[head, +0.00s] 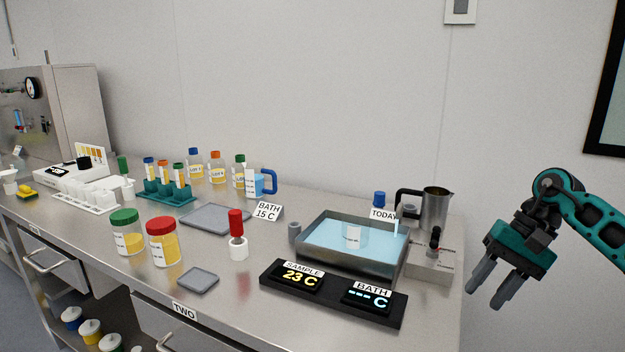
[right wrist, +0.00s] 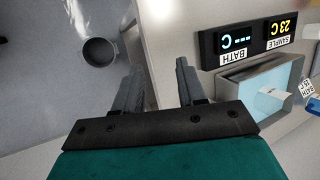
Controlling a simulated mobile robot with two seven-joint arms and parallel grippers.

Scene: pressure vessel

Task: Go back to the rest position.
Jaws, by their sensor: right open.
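My right gripper (head: 486,287) hangs in the air off the right end of the steel bench, fingers pointing down and to the left. It is open and empty. In the right wrist view its two fingers (right wrist: 157,85) stand apart with nothing between them, over the bench edge and the floor. My left gripper is in neither view.
The bench (head: 330,328) holds a water bath (head: 375,262) with a labelled container in it, a display unit (head: 333,293), a steel jug (head: 436,210), and jars and bottles. A round bucket-like vessel (right wrist: 99,51) stands on the floor. Space right of the bench is free.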

